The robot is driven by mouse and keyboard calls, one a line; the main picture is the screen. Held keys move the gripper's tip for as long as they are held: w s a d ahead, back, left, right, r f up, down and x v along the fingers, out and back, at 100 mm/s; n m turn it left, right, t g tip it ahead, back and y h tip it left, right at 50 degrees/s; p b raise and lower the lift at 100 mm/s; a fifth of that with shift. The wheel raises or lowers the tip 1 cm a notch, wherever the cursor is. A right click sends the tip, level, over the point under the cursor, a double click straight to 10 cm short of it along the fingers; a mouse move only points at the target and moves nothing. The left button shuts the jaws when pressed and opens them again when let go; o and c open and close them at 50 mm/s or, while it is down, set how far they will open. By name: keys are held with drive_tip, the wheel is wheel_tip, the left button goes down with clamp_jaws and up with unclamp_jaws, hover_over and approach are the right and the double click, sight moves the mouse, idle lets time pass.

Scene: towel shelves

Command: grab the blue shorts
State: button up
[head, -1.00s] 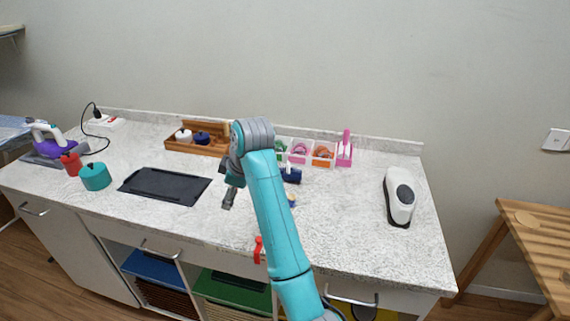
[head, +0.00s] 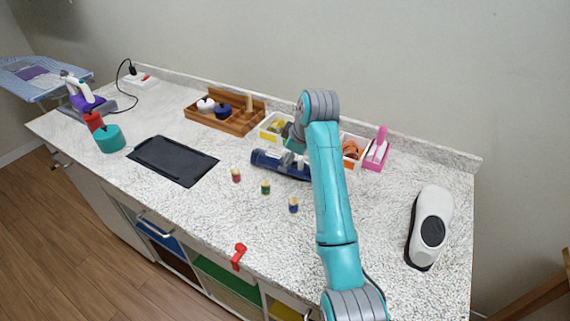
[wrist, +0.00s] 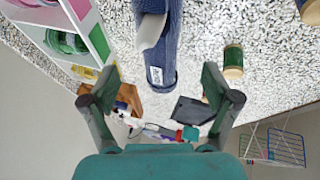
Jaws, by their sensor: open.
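The blue shorts (head: 272,161) look like a dark blue folded or rolled bundle lying on the speckled white counter, in front of the small bins. My arm hides their right end in the head view. My gripper (wrist: 160,74) is open, with a finger on each side and a gap to the cloth. I cannot tell its height above them. In the head view the gripper is mostly hidden by the arm.
Several thread spools (head: 265,187) stand in front of the shorts. A wooden tray (head: 238,124) and small bins (head: 352,148) line the back. A black mat (head: 172,160) lies left, a white device (head: 430,226) right. A red clamp (head: 238,256) is at the front edge.

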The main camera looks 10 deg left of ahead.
drive_tip(key=shift+x, duration=3.4)
drive_tip(key=shift+a, duration=0.1)
drive_tip(key=shift+r, duration=0.1)
drive_tip(key=c, duration=1.4)
drive_tip(key=shift+r, duration=0.1)
drive_tip(key=shift+c, duration=0.2)
